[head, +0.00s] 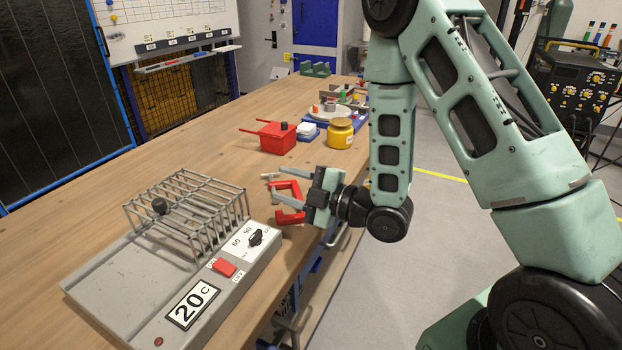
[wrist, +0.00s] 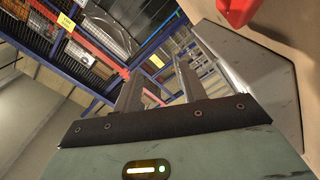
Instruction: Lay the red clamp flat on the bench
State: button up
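The red clamp (head: 288,187) is by the bench's right edge, just left of my gripper's body. It shows as red, bracket-shaped parts, partly covered by the grey fingers. I cannot tell whether it lies flat or touches the fingers. My gripper (head: 268,186) reaches left over the bench edge, with its fingers apart. In the wrist view the two dark fingers (wrist: 158,88) stand apart, with no clamp seen between them. A red piece (wrist: 238,10), perhaps the clamp, shows at the top right there, outside the gap.
The grey jig (head: 110,285) with its wire cage (head: 188,208) and red switch (head: 223,267) fills the near bench (head: 190,145). Beyond the clamp are a red box (head: 277,138), a yellow jar (head: 340,134) and a round turntable (head: 330,113). Bare wood lies left of the clamp.

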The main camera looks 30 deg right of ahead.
jog(key=shift+p+v, duration=2.55)
jog(key=shift+p, duration=0.25)
